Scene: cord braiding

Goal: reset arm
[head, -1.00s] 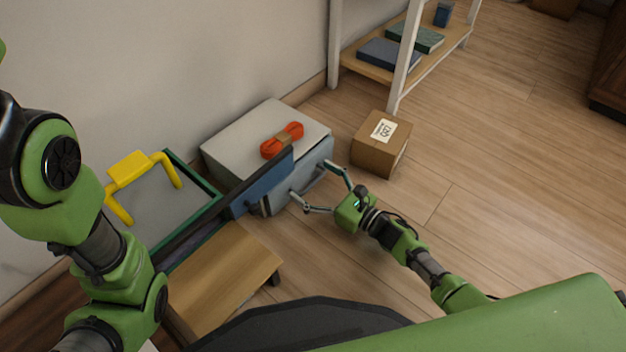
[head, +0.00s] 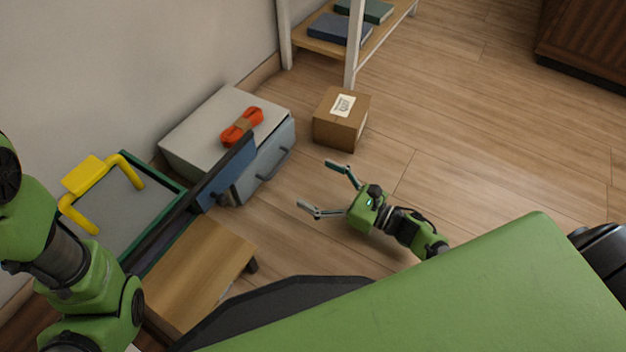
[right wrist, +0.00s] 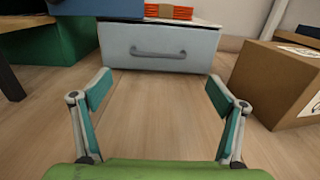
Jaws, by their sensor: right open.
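My right gripper (head: 328,188) is open and empty above the wood floor, to the right of a grey drawer box. In the right wrist view its two fingers (right wrist: 158,95) stand wide apart, with bare floor between them and the drawer front ahead. The right arm reaches in low from the lower right of the head view. My left arm (head: 75,270) shows at the left edge of the head view. Its gripper is not in the picture.
The grey drawer box (head: 190,135) carries an orange cord bundle (head: 241,127) on top. A cardboard box (head: 341,130) stands right of it. A low wooden table (head: 200,270) and a green-rimmed tray with a yellow frame (head: 95,180) are at left.

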